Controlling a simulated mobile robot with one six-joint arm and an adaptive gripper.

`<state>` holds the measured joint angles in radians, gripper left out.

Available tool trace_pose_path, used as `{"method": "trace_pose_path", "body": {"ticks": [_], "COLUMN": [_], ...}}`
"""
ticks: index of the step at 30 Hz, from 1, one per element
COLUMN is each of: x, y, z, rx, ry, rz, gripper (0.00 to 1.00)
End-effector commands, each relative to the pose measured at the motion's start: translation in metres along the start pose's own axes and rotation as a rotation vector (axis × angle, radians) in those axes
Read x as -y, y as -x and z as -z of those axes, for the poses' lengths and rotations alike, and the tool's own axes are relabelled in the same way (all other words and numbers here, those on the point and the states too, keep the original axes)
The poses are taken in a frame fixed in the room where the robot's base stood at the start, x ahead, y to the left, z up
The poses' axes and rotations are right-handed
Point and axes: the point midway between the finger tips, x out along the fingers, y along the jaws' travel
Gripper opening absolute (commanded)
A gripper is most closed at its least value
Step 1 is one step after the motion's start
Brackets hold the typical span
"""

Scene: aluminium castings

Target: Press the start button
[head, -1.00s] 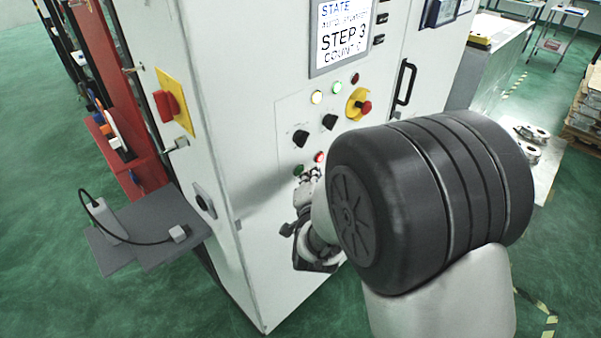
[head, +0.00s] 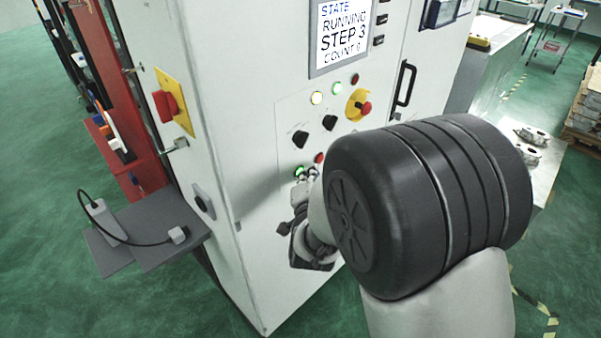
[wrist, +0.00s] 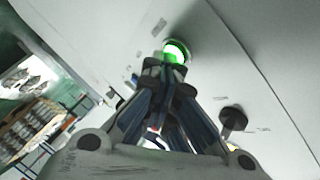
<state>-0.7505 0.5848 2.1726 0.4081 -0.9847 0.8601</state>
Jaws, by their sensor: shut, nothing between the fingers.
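The green start button (head: 299,171) is on the lower part of the white cabinet's control panel. It glows bright green in the wrist view (wrist: 176,52). My gripper (wrist: 166,66) is shut and empty, with its fingertips right at the button and overlapping its lower edge; the fingertips seem to touch it. In the head view my gripper (head: 302,177) is at the button, partly hidden by my own arm. The display (head: 341,35) on the cabinet reads STATE RUNNING, STEP 3, COUNT 0.
A red button (head: 319,158) sits just right of the green one. Black knobs (head: 329,122), a yellow-ringed red emergency stop (head: 359,105) and lamps (head: 316,98) are above. A grey shelf (head: 160,240) juts out at the left. Castings (head: 530,135) lie on a table at the right.

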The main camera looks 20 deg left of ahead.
Motion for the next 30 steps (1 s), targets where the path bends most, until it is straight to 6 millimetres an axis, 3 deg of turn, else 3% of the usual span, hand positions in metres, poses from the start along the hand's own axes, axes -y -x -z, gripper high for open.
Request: {"method": "trace_pose_path", "body": {"ticks": [30], "x": [-0.009], "y": [0.012], "z": [0.008], "rx": [0.001], "ry": [0.001], "rz": [0.000], "gripper": [0.00]}}
